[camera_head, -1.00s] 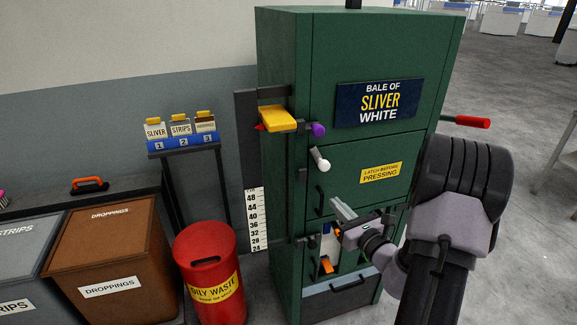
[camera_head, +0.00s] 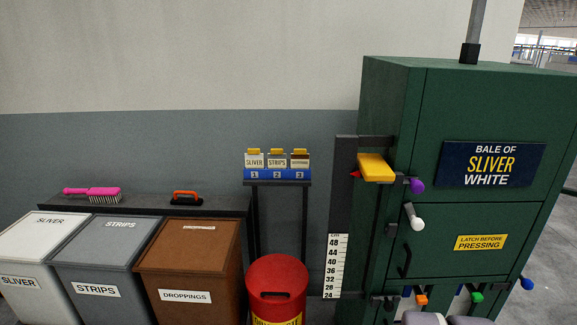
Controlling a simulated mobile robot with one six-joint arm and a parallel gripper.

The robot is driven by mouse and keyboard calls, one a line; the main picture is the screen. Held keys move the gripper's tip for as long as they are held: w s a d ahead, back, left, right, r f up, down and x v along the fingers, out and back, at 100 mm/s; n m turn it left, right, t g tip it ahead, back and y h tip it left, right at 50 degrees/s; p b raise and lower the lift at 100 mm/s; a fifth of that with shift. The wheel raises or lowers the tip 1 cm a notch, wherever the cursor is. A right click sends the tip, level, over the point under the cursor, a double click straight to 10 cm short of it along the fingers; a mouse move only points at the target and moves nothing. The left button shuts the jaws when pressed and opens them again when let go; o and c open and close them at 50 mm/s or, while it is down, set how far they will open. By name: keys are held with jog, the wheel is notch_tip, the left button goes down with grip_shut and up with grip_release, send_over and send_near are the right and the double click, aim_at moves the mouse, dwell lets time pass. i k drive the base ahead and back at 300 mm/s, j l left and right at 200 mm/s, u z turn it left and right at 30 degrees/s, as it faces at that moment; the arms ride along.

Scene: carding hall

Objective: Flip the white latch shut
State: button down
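The white latch (camera_head: 413,217) is a short rounded handle on the front of the green press cabinet (camera_head: 392,110), at the left edge of the middle door. It slants down and a little right from its dark mount. The door bears a yellow "LATCH BEFORE PRESSING" label (camera_head: 480,242). A purple-ended handle (camera_head: 417,185) sits just above the latch. My gripper is not in view; only pale parts of my arm show at the bottom edge, below the latch and apart from it.
A yellow block (camera_head: 376,167) juts out left of the purple handle. Orange (camera_head: 421,299), green (camera_head: 477,297) and blue (camera_head: 526,283) knobs sit low on the press. A red waste bin (camera_head: 277,275) and brown droppings bin (camera_head: 188,258) stand left.

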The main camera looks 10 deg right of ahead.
aim_at(417, 224)
jog(key=i+l+z, duration=0.1)
jog(key=z, duration=0.25)
jog(key=i+z, duration=0.1)
jog(key=z, duration=0.25)
jog(key=i+l+z, duration=0.1)
jog(key=z, duration=0.25)
